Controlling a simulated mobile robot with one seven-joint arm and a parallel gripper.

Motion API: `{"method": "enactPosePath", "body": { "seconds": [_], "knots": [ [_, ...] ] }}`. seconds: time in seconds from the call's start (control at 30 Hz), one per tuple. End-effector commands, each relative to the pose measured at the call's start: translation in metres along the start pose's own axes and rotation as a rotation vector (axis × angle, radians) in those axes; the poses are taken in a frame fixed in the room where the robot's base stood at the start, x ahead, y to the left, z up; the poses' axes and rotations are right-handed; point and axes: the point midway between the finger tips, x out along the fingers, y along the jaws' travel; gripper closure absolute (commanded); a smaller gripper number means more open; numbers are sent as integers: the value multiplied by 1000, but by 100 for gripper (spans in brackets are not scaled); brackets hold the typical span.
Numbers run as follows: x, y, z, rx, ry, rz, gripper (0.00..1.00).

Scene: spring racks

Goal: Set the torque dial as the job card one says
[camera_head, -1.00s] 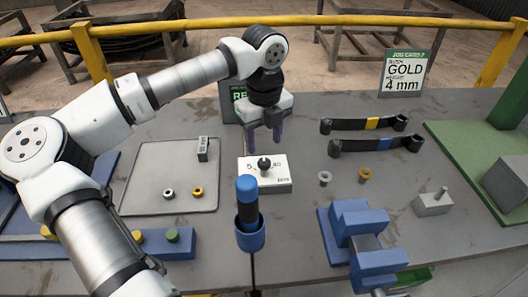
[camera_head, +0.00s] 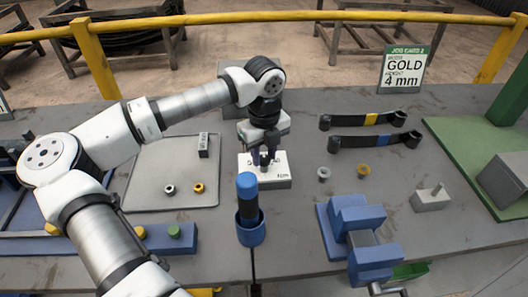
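The torque dial is a white block (camera_head: 278,183) with a dark knob on top, standing mid-table in the head view. My gripper (camera_head: 263,160) points straight down over it, its two dark fingers at the knob's level. The fingers hide most of the knob and part of the printed scale. I cannot tell whether they touch the knob or stand around it. One job card (camera_head: 405,69), headed job card 2, reads GOLD and 4 mm at the back right.
A blue-handled tool stands in a blue holder (camera_head: 250,233) just in front of the dial. A grey tray (camera_head: 140,193) lies to the left. Two dark straps, small rings, a blue vise (camera_head: 357,235) and a grey block (camera_head: 431,199) are to the right. A green base lies farther right.

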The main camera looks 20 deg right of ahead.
Motion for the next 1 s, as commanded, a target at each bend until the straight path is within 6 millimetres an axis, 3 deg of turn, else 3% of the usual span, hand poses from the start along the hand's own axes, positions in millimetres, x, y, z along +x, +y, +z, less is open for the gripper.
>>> {"method": "enactPosePath", "body": {
  "seconds": [0.1, 0.47, 1.0],
  "knots": [
    [0, 0, 0, 0, 0, -1, 93],
    [3, 0, 0, 74, -2, -1, 93],
    [4, 0, 0, 517, -3, 0, 93]
  ]
}}
